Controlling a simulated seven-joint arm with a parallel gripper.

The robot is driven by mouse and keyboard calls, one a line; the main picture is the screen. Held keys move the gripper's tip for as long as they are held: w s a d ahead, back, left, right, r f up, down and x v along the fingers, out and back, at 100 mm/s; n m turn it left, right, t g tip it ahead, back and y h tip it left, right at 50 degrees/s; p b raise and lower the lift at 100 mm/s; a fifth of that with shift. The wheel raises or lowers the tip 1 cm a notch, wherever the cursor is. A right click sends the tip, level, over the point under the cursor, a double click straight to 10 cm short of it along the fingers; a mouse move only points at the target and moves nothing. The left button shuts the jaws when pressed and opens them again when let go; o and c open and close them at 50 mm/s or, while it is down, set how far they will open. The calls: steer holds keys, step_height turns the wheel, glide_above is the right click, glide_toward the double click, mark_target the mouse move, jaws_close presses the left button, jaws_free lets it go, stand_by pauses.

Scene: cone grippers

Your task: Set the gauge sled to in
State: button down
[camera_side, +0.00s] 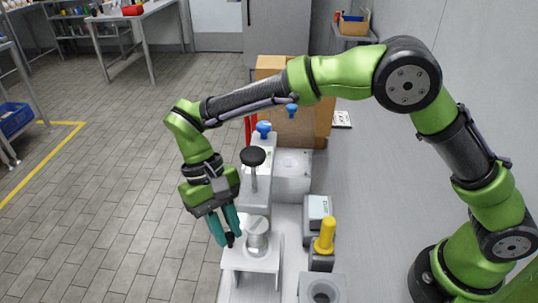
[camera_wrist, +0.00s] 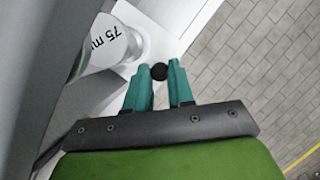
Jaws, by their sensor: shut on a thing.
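The gauge sled seems to be the white platform (camera_side: 250,265) at the lower middle of the side view; its white surface also shows in the wrist view (camera_wrist: 150,42). A metal cylinder (camera_side: 257,240) stands on it, marked "75 m…" in the wrist view (camera_wrist: 108,38). A small black knob (camera_wrist: 159,71) sits beside the platform's edge, on the side away from the wall. My gripper (camera_side: 231,238) points down there, its teal fingers (camera_wrist: 161,76) shut on the black knob. How the knob joins the sled is hidden.
Open floor lies left.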

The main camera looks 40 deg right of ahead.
steer(key=shift+w+d, duration=0.25)
steer(key=shift+w, duration=0.05)
steer(key=c, duration=1.4)
jaws_free()
steer(key=o, duration=0.4)
steer(key=shift+s, duration=0.1)
steer(key=shift+a, duration=0.1)
steer(key=v, duration=1.2)
steer(key=shift+r, duration=0.1)
